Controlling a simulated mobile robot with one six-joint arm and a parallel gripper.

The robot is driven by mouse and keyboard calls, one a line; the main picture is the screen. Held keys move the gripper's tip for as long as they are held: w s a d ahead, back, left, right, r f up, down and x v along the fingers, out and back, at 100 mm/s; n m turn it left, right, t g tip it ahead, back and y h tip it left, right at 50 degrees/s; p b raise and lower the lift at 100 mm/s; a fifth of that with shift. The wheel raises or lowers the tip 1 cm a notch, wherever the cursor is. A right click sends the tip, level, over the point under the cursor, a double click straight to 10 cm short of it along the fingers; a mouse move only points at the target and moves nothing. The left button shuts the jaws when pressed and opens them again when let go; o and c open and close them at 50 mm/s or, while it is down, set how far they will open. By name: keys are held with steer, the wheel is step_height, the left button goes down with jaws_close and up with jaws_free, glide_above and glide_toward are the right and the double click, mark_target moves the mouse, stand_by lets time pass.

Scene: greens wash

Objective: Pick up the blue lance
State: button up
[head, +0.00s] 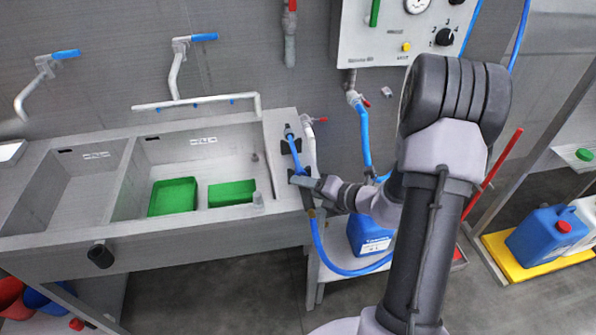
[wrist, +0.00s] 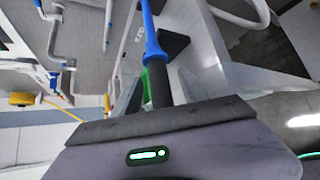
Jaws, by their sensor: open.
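The blue lance (head: 294,146) lies along the right end of the sink unit, over dark holders, with a blue hose running down from its near end. In the wrist view the blue lance (wrist: 152,42) runs from the top edge down to a black section, which disappears behind my gripper. My gripper (head: 299,181) is at the near part of the lance, very close to it. The grey gripper body (wrist: 165,122) fills the bottom of the wrist view. The jaws are open; I cannot tell whether the lance lies between them.
The steel sink (head: 205,148) has two basins; green trays (head: 173,197) sit in the right one. A blue jerrycan (head: 368,234) stands below, right of the sink. Another blue jerrycan (head: 540,236) stands on a yellow tray (head: 512,262). A control panel (head: 385,45) hangs above.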

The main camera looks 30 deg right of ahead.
steer(key=c, duration=0.9)
